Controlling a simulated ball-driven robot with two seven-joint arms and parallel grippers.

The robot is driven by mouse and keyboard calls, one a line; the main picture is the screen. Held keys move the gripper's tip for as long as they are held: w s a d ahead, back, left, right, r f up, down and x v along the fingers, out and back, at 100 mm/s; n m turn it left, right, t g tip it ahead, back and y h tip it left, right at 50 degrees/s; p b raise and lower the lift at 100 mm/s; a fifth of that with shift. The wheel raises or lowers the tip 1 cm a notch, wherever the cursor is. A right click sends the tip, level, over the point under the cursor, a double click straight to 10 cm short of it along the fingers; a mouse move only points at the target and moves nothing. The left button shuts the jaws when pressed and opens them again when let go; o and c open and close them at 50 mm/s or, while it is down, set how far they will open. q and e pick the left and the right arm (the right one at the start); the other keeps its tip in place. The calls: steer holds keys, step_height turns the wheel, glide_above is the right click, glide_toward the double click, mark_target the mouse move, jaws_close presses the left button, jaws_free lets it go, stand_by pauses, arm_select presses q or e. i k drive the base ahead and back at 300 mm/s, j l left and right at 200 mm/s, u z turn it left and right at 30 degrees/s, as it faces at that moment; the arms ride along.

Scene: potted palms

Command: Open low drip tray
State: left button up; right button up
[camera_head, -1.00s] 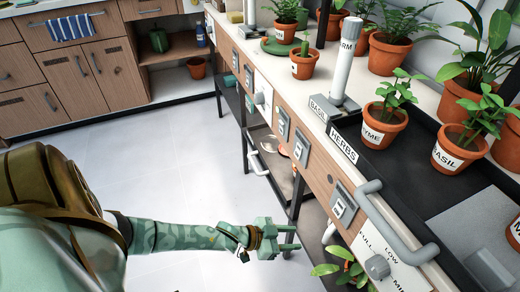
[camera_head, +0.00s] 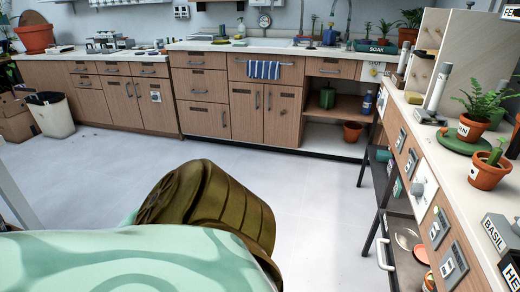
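A low dark tray (camera_head: 402,266) with a pale upright bar handle (camera_head: 384,254) sits under the right-hand bench, near the right edge of the view. I take it for the low drip tray. My green and brown arm fills the lower left and middle. Neither of my grippers shows, so nothing is seen touching the handle.
The right-hand bench (camera_head: 443,170) has dark legs and carries potted plants. Wooden cabinets (camera_head: 205,102) line the back wall, with an open shelf (camera_head: 338,104). A white bin (camera_head: 50,114) stands at left. The grey floor (camera_head: 315,195) between is clear.

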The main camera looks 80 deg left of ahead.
mark_target(403, 235)
steer(key=u, duration=1.35)
